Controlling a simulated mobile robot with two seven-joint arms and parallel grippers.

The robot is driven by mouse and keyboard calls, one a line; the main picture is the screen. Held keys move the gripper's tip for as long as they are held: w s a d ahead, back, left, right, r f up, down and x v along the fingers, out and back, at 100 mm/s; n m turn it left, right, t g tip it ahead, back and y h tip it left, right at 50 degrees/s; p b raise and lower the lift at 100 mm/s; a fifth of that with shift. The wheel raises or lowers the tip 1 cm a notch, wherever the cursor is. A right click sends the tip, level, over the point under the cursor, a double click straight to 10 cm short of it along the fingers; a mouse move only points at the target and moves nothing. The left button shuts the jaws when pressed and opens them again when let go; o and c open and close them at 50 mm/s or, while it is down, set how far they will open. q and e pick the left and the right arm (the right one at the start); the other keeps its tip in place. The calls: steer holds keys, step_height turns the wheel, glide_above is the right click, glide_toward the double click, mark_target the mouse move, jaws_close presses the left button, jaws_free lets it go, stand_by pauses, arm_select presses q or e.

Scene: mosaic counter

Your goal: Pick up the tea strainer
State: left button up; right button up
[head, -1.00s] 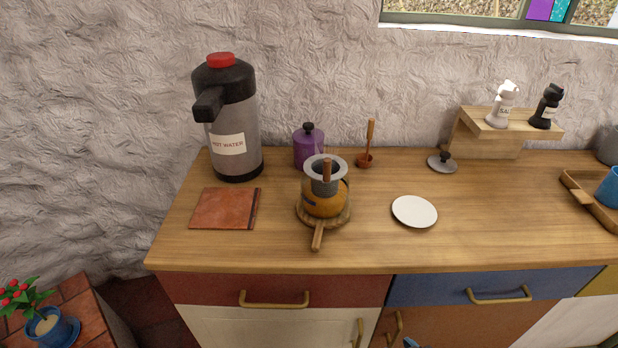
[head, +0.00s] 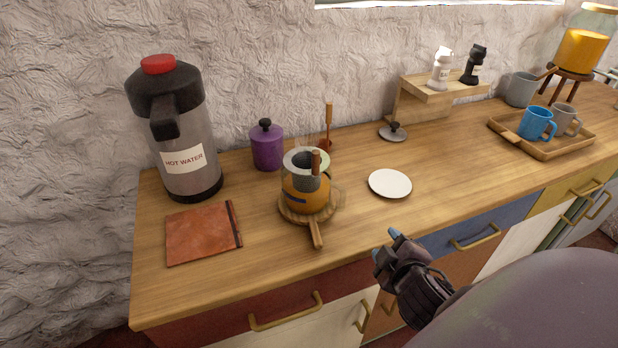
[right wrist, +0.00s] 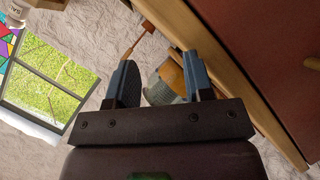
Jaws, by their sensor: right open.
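The tea strainer (head: 298,162), with a grey rim and a dark inside, sits in the top of an amber glass teapot (head: 303,197). A short brown wooden piece stands upright at its rim. The pot rests on a round wooden trivet (head: 317,235) with a handle pointing to the counter front. My right gripper (head: 386,244) is open and empty, at the counter's front edge, right of and nearer than the pot. In the right wrist view my open fingers (right wrist: 158,80) frame grey and amber shapes, partly hidden. My left gripper is out of view.
A white saucer (head: 390,184) lies right of the pot. A brown book (head: 200,233) and hot water dispenser (head: 180,135) stand left; a purple jar (head: 266,147) and small wooden-handled ladle (head: 328,125) are behind. A tray (head: 555,149) with mugs is far right.

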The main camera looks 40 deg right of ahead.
steer(key=w+d+r+n+t, duration=0.1)
steer(key=w+r+n+t, duration=0.3)
steer(key=r, duration=0.3)
steer(key=n+t+y, duration=0.1)
steer(key=n+y, duration=1.2)
steer(key=n, duration=1.7)
glide_toward(319, 163)
steer(key=w, duration=0.2)
steer(key=shift+a+x, duration=0.1)
steer(key=shift+x, duration=2.65)
steer(key=shift+a+x, duration=0.15)
steer(key=shift+x, duration=2.55)
steer(key=shift+s+f, duration=0.1)
steer(key=shift+c, duration=0.5)
jaws_close()
